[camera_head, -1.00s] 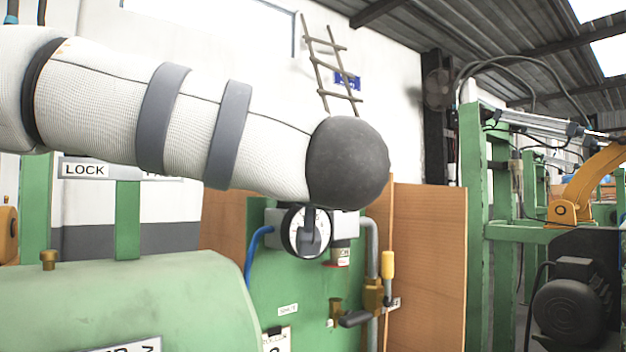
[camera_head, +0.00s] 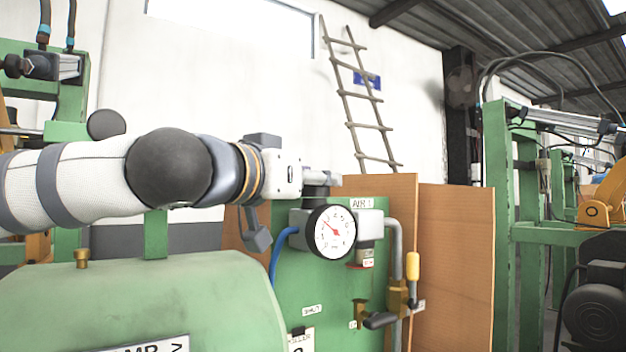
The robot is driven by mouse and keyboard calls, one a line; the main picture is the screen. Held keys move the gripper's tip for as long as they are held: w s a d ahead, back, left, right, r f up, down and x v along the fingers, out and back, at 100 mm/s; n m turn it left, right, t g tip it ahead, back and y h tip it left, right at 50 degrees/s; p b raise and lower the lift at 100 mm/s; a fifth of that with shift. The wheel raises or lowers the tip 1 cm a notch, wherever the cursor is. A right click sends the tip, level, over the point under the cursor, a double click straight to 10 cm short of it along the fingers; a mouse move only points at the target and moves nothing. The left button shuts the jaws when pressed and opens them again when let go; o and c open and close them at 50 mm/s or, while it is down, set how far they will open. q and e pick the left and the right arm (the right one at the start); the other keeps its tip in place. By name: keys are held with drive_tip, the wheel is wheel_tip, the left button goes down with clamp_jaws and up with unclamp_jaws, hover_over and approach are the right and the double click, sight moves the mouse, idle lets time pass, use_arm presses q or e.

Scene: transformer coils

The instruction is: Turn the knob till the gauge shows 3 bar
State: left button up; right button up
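The round gauge (camera_head: 332,232) has a white face, a black rim and a red needle pointing to the upper left. Its numbers are too small to read surely. It sits on a grey regulator on the green panel (camera_head: 340,300), below an "AIR 1" label. My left gripper (camera_head: 322,180) reaches in from the left just above the gauge, its fingers pointing right. A dark part that looks like the knob (camera_head: 315,191) shows under the fingers, mostly hidden. I cannot tell whether the fingers touch it or how far they are apart. My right gripper is not in view.
A blue hose (camera_head: 277,258) and a grey pipe (camera_head: 397,250) flank the gauge. A valve with a black handle (camera_head: 380,320) and a yellow-handled part (camera_head: 413,266) are below right. A green tank (camera_head: 170,300) fills the lower left. Wooden boards (camera_head: 455,260) stand behind.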

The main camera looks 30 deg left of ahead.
use_arm(q)
drive_tip(key=shift+m+h, duration=0.3)
drive_tip(key=shift+h, duration=0.2)
drive_tip(key=o, duration=1.2)
drive_tip(key=shift+w, duration=0.15)
